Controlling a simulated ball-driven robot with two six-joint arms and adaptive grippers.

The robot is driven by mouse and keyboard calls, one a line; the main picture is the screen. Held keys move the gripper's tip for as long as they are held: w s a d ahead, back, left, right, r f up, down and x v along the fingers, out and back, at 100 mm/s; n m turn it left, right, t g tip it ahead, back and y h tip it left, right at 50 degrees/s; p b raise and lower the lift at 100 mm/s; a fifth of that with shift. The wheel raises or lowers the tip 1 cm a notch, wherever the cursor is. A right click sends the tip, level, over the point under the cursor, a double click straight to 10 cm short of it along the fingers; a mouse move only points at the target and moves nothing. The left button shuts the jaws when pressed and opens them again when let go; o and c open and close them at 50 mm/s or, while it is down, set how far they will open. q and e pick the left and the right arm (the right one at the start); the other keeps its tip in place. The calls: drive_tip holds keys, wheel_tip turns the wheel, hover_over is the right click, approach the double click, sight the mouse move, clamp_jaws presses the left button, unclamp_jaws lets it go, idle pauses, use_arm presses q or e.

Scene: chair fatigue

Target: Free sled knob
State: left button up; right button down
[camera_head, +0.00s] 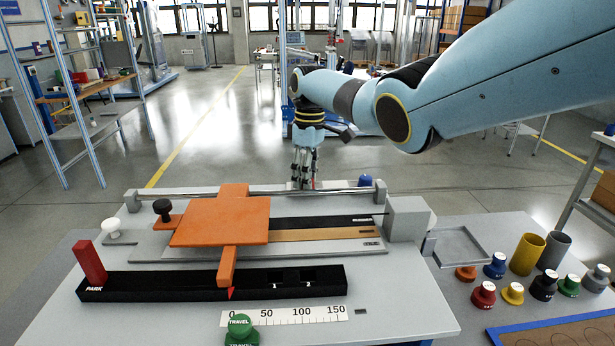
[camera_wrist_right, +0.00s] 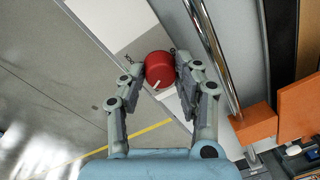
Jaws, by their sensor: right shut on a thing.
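My right gripper (camera_head: 302,183) reaches down behind the rail, right of the sled. In the wrist view, my right gripper (camera_wrist_right: 160,72) is shut on a red round knob (camera_wrist_right: 159,67) with a white mark. The knob is mostly hidden in the head view. A black knob (camera_head: 162,207) stands on an orange tab at the sled's left. My left gripper is out of view.
A red block (camera_head: 90,262) stands at the bar's PARK end. A white knob (camera_head: 111,226) is at left, a blue knob (camera_head: 365,180) at rear right. A green TRAVEL knob (camera_head: 240,325) is in front. Several coloured knobs and two cups (camera_head: 527,254) stand at right.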

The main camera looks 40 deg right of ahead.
drive_tip(key=shift+w+r+n, duration=0.1)
drive_tip(key=shift+n, duration=1.8)
drive_tip(key=c, duration=0.9)
unclamp_jaws()
drive_tip(key=shift+c, duration=0.2)
wheel_tip(320, 180, up, 12)
drive_tip(key=shift+w+d, duration=0.25)
drive_tip(key=shift+d, duration=0.1)
